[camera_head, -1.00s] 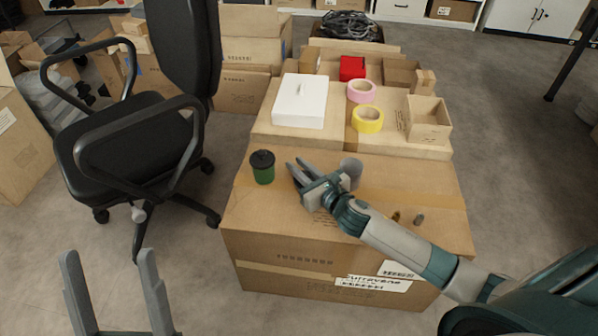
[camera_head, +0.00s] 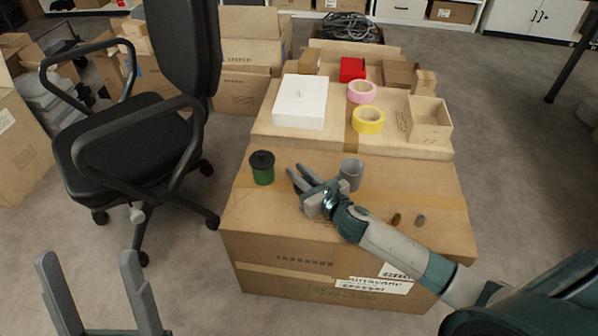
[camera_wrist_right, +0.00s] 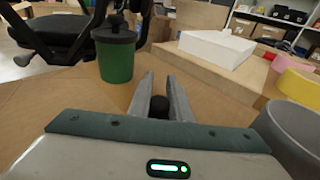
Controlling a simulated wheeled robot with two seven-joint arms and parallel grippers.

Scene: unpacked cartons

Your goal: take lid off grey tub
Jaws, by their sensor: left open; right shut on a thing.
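The grey tub (camera_head: 351,172) stands upright on the large front carton. Its top looks open, with no lid seen on it. It also shows at the right edge of the right wrist view (camera_wrist_right: 291,133). My right gripper (camera_head: 299,180) is left of the tub and apart from it, above the carton. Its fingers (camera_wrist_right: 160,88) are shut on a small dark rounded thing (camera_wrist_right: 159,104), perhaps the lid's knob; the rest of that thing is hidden. My left gripper (camera_head: 87,262) is open and empty, low at the left, over the floor.
A green tub (camera_head: 263,175) with a black lid (camera_head: 262,158) stands left of my right gripper. Two small brown and grey items (camera_head: 408,219) lie right of my forearm. Behind are a white box (camera_head: 300,102), yellow tape (camera_head: 368,121) and pink tape (camera_head: 362,92). An office chair (camera_head: 130,140) stands left.

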